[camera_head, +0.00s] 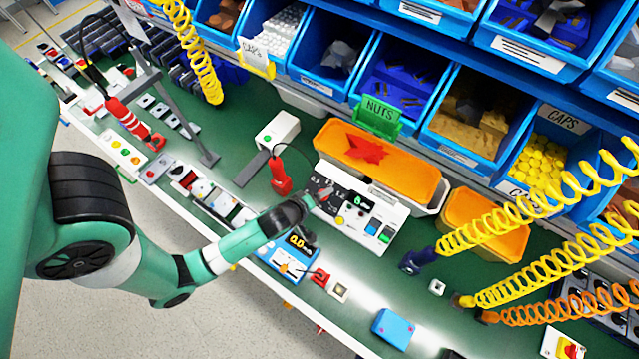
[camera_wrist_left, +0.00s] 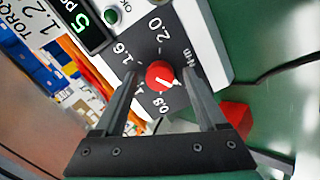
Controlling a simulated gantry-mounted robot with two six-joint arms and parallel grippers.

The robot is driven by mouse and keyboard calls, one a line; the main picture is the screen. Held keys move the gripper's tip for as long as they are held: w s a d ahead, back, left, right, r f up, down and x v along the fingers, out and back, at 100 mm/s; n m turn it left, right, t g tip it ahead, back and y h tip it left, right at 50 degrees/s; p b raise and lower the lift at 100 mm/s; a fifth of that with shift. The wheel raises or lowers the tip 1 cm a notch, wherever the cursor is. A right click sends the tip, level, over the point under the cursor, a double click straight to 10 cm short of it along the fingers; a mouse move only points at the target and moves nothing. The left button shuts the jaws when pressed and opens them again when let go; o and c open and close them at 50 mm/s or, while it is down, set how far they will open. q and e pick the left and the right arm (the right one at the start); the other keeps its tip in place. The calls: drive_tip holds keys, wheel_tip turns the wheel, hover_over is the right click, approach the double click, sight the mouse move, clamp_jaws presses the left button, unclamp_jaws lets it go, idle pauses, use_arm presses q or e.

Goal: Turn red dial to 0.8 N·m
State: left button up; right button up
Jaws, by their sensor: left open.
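The red dial (camera_wrist_left: 160,76) is a small round knob with a white pointer mark, on a black scale panel (camera_wrist_left: 146,50) in the left wrist view. Its mark points to the lower right, to the right of the 0.8 label; 1.6 and 2.0 are printed on the upper side. My left gripper (camera_wrist_left: 159,84) is open, one finger on each side of the dial; contact cannot be told. My right gripper is not in view.
A blue unit (camera_head: 288,260) with a lit display lies just below the gripper. An orange-topped tray (camera_head: 385,165) stands behind the control box. Blue bins line the back, and coiled hoses (camera_head: 530,210) hang at right. Some green bench surface is clear.

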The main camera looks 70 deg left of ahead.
use_arm(q)
drive_tip(key=shift+c, duration=0.3)
clamp_jaws()
drive_tip(key=shift+r+m+p, duration=0.2)
drive_tip(key=shift+m+p, duration=0.75)
drive_tip(key=shift+m, duration=0.35)
drive_tip(key=m+p, duration=0.1)
drive_tip(key=m, duration=0.1)
drive_tip(key=shift+m+p, duration=0.3)
drive_tip(key=m+p, duration=0.1)
drive_tip(key=m, duration=0.2)
drive_tip(key=shift+g+p, duration=0.3)
drive_tip(key=shift+p, duration=0.1)
drive_tip(key=shift+f+m+p, duration=0.1)
drive_tip(key=shift+m+p, duration=0.55)
drive_tip(key=shift+m, duration=1.15)
